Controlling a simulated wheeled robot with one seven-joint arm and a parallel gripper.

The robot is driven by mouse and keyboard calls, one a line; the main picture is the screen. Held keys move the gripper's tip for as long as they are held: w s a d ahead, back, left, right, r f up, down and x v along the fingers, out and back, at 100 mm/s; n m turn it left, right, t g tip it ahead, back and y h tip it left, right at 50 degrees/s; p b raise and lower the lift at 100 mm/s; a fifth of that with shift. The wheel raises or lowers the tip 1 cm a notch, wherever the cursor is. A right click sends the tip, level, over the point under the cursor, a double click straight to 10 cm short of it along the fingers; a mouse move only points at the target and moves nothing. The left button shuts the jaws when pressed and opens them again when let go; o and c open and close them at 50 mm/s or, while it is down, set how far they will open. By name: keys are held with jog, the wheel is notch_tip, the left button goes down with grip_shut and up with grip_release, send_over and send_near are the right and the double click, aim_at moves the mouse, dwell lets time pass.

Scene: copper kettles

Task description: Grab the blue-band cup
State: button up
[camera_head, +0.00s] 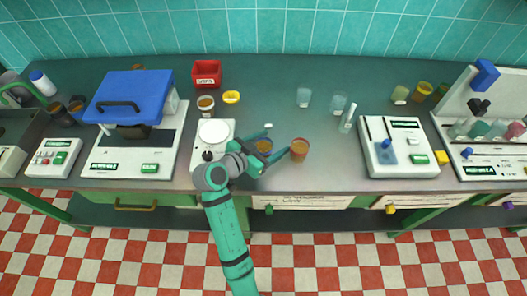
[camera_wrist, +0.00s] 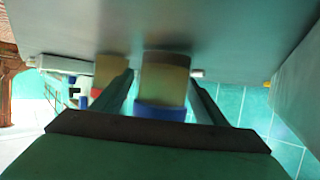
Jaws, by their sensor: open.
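The blue-band cup (camera_wrist: 163,82) is a brownish-yellow cup with a blue band (camera_wrist: 160,111); it shows between my two fingers in the wrist view. In the head view a cup with dark amber contents (camera_head: 264,146) stands between the fingers of my gripper (camera_head: 276,143), near the counter's front. My gripper (camera_wrist: 160,78) is open, one finger on each side of the cup, with no clear contact visible. A second amber cup (camera_head: 300,149) stands just right of the fingers; in the wrist view a similar cup (camera_wrist: 111,69) with a red band is outside the left finger.
A white device with a round plate (camera_head: 214,132) lies left of my gripper. Behind are a small cup (camera_head: 206,103), a yellow bowl (camera_head: 231,97) and a red bin (camera_head: 207,73). Clear glasses (camera_head: 304,96) and a white panel (camera_head: 398,148) are to the right.

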jog(key=c, duration=1.2)
jog(key=shift+r, duration=0.1)
